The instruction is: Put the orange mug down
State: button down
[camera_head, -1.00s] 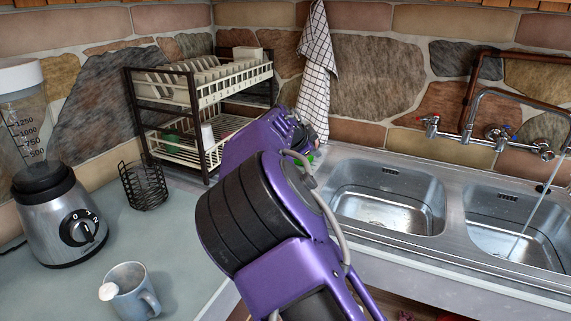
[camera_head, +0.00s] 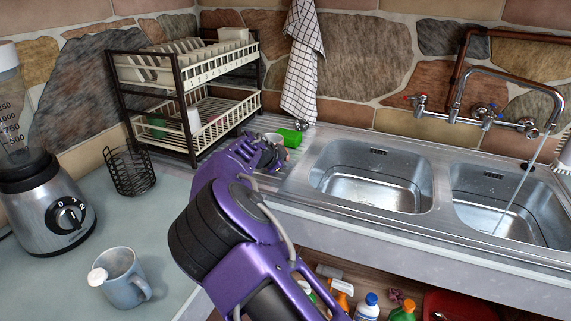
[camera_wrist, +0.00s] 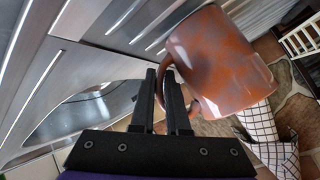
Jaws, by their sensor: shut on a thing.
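The orange-brown mug (camera_wrist: 220,62) shows at the upper right of the wrist view, tilted in that picture. My gripper (camera_wrist: 169,80) is shut on the mug's handle, its two dark fingers on either side of it. Behind them are the grooved metal drainboard (camera_wrist: 120,22) and a sink basin. I cannot tell whether the mug touches the drainboard. In the head view my purple arm reaches to the drainboard left of the sinks, and its wrist hides most of the gripper and mug.
A two-tier dish rack (camera_head: 190,90) stands behind my wrist, and a green sponge-like thing (camera_head: 290,137) lies just right of it. A checked towel (camera_head: 302,70) hangs behind. Two sinks (camera_head: 375,180) are at the right. A blue-grey mug (camera_head: 122,280), wire basket (camera_head: 130,172) and blender (camera_head: 45,205) stand left.

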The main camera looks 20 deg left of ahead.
jog(key=c, duration=0.9)
grip_release()
jog(key=shift+f, duration=0.15)
jog(key=v, duration=1.2)
